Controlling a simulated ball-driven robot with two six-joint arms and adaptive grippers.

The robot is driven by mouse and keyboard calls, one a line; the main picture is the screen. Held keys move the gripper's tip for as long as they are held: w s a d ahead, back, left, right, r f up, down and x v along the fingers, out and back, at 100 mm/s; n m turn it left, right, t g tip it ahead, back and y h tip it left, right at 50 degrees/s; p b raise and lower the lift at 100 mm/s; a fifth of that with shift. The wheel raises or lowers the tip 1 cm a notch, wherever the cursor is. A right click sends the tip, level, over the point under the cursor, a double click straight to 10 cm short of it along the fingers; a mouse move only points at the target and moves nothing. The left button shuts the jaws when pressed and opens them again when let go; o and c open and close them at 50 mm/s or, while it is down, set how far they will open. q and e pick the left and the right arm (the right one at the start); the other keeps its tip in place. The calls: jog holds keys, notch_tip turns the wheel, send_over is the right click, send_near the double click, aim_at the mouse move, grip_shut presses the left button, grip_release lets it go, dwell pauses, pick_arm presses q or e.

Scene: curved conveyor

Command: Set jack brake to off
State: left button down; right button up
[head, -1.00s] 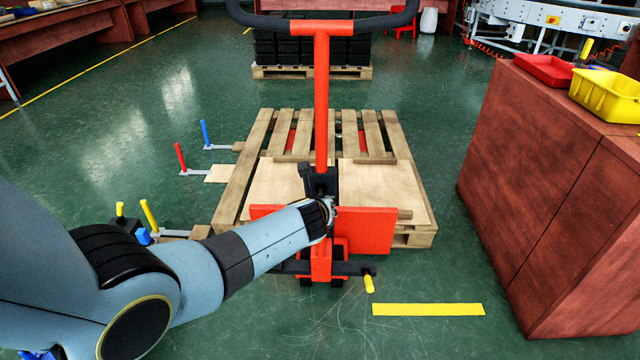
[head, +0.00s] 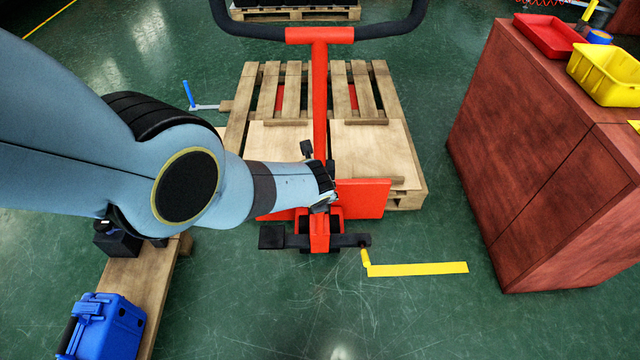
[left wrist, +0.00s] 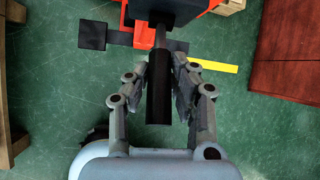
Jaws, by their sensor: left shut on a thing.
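The red pallet jack (head: 320,100) stands at the near end of a wooden pallet (head: 408,150), its black handlebar (head: 390,27) at the top. A black crossbar (head: 345,240) low on the jack carries a black pedal (head: 271,237) at its left end and a yellow-tipped peg (head: 365,258) at its right end. My left gripper (head: 328,200) is at the jack's lower front. In the left wrist view its fingers (left wrist: 160,70) are shut on a black cylindrical grip (left wrist: 158,105). I cannot tell the brake's setting. My right gripper is out of view.
A dark red cabinet (head: 560,160) with red (head: 549,37) and yellow (head: 605,75) bins stands at the right. A blue case (head: 103,325) sits on wood at the lower left. A yellow floor strip (head: 417,269) lies right of the jack. Floor in front is clear.

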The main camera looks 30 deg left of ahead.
pick_arm(q)
jog(key=shift+a, duration=0.1)
dwell(0.4)
jog(key=c, duration=1.2)
grip_release()
jog(key=shift+o, duration=0.4)
jog(key=shift+r, duration=0.15)
jog(key=shift+v, duration=3.65)
